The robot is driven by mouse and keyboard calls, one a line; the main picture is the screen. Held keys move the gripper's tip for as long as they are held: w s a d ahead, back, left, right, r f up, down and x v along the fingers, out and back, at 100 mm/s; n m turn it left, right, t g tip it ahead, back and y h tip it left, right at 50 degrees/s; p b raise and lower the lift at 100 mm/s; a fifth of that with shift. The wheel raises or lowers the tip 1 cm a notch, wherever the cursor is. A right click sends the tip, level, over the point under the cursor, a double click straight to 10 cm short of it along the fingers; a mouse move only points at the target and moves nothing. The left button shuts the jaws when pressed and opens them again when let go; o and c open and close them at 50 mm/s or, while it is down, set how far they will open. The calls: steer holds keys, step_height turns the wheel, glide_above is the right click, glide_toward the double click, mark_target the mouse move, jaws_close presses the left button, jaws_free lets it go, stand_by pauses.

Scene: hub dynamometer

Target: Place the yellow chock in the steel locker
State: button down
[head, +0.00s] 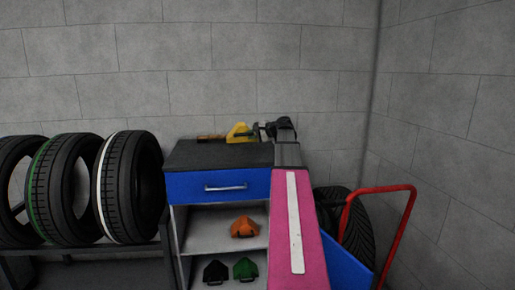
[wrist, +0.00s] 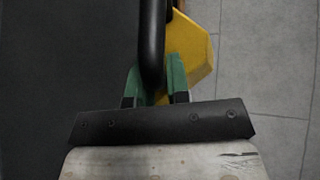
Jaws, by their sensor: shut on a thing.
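The yellow chock (head: 239,130) shows at the back right of the dark top of the blue-drawer cabinet. In the wrist view the yellow chock (wrist: 192,45) lies beyond my fingers, with a thick black handle in front of it. My gripper (head: 260,130) is shut on the chock, its green fingers (wrist: 157,84) on either side of the black handle. I cannot tell whether the chock touches the cabinet top or is just above it. I cannot make out anything that is surely the steel locker.
The cabinet has a blue drawer (head: 219,186), shut, above open shelves. An orange chock (head: 244,228) sits on the upper shelf; black (head: 216,271) and green (head: 245,269) ones sit below. A brown object (head: 209,138) lies on top. Tires (head: 130,188) stand left; a red-handled cart (head: 404,215) stands right.

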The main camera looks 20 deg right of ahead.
steer(key=d+f, duration=0.1)
steer(key=d, duration=0.1)
steer(key=d+f, duration=0.1)
steer(key=d, duration=0.1)
steer(key=shift+f, duration=2.15)
steer(key=c, duration=1.1)
jaws_free()
steer(key=shift+s, duration=0.1)
steer(key=v, duration=1.1)
steer(key=shift+s+d+r, duration=0.15)
steer(key=shift+s+d, duration=0.05)
steer(key=shift+s, duration=0.1)
